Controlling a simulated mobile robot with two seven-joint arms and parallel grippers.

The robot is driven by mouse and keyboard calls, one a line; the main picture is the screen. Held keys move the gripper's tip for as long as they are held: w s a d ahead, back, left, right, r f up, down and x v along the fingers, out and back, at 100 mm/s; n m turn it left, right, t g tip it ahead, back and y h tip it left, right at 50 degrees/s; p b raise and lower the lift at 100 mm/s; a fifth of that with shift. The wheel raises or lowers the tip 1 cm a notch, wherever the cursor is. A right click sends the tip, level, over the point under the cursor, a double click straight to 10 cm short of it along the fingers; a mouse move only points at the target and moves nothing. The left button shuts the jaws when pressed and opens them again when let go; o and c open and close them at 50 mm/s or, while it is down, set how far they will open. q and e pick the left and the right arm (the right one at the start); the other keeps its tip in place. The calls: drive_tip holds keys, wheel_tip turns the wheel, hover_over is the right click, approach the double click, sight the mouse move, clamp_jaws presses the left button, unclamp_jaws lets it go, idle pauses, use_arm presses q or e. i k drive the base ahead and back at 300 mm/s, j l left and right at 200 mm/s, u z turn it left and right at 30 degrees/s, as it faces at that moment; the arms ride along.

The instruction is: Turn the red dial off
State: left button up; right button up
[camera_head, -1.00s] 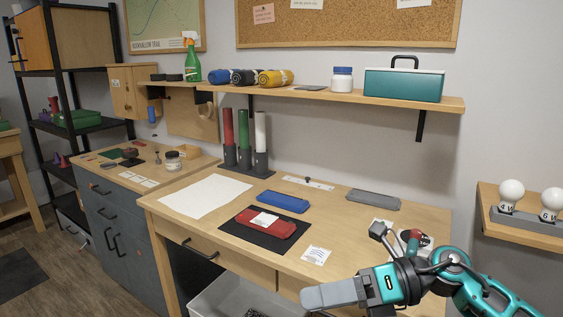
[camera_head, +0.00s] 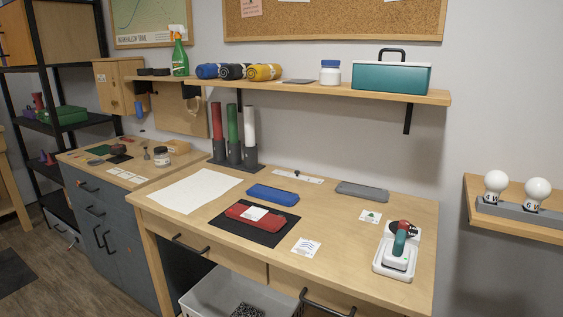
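A small device with a white base (camera_head: 381,262) stands at the right end of the wooden workbench. A teal handle (camera_head: 400,243) lies on top of it. A red round part (camera_head: 410,228), which may be the red dial, shows at its far end beside a dark part. The dial's setting is too small to read. A tiny green spot shows on the near part of the base. Neither of my grippers is in view.
The workbench (camera_head: 340,228) holds a red case (camera_head: 240,211) on a black mat, a blue case (camera_head: 272,194), a grey case (camera_head: 362,191) and cards. A shelf (camera_head: 300,87) hangs above. The bench around the device is mostly clear.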

sight(405, 224)
drive_tip(key=z, duration=0.85)
drive_tip(key=l+u, duration=0.15)
drive_tip(key=l, duration=0.15)
drive_tip(key=k+l+u, duration=0.15)
drive_tip(key=i+l+u, duration=0.2)
drive_tip(key=l+u, duration=0.15)
drive_tip(key=l, duration=0.1)
